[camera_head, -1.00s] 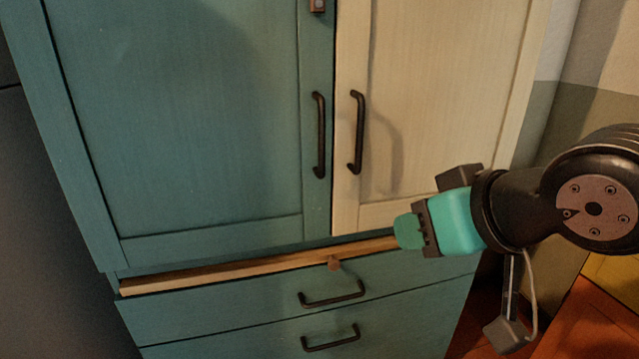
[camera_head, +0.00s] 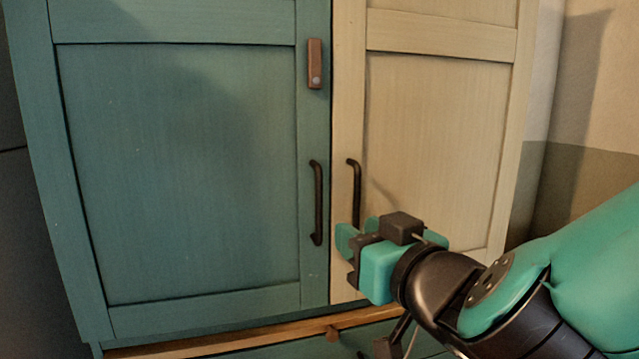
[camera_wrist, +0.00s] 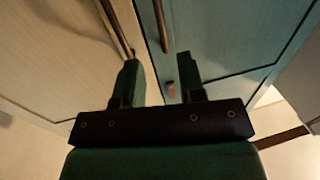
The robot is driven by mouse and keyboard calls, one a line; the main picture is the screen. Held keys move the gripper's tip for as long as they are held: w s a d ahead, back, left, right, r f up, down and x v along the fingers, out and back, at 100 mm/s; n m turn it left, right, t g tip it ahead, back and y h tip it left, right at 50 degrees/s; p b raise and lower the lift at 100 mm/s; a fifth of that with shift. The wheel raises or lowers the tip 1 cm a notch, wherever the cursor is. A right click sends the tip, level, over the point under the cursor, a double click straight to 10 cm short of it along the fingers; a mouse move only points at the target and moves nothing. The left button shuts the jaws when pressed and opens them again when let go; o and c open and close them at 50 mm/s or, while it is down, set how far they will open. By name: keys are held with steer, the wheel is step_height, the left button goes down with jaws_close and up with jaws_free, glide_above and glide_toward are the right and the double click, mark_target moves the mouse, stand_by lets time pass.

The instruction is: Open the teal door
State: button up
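The teal door (camera_head: 180,170) fills the left of the head view and looks closed. Its dark vertical bar handle (camera_head: 317,203) is near its right edge; I take the dark bar in the wrist view (camera_wrist: 161,24) to be the same handle. My gripper (camera_head: 358,232) is in front of the cream door's lower left part, to the right of the teal handle and apart from it. In the wrist view its two green fingers (camera_wrist: 159,78) are spread with an empty gap. The gripper covers the lower end of the cream door's handle in the head view.
The cream door (camera_head: 440,130) with its own dark handle (camera_head: 354,185) adjoins on the right. A brown block (camera_head: 315,64) sits high on the teal door's frame.

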mark_target(321, 209)
steer(key=p+x, duration=0.5)
steer(key=x, duration=0.5)
steer(key=shift+w+a+r+p, duration=0.1)
steer(key=shift+w+a+p, duration=0.05)
steer(key=shift+w+p, duration=0.25)
steer(key=shift+w+a, duration=0.25)
steer(key=shift+w, duration=0.15)
jaws_close()
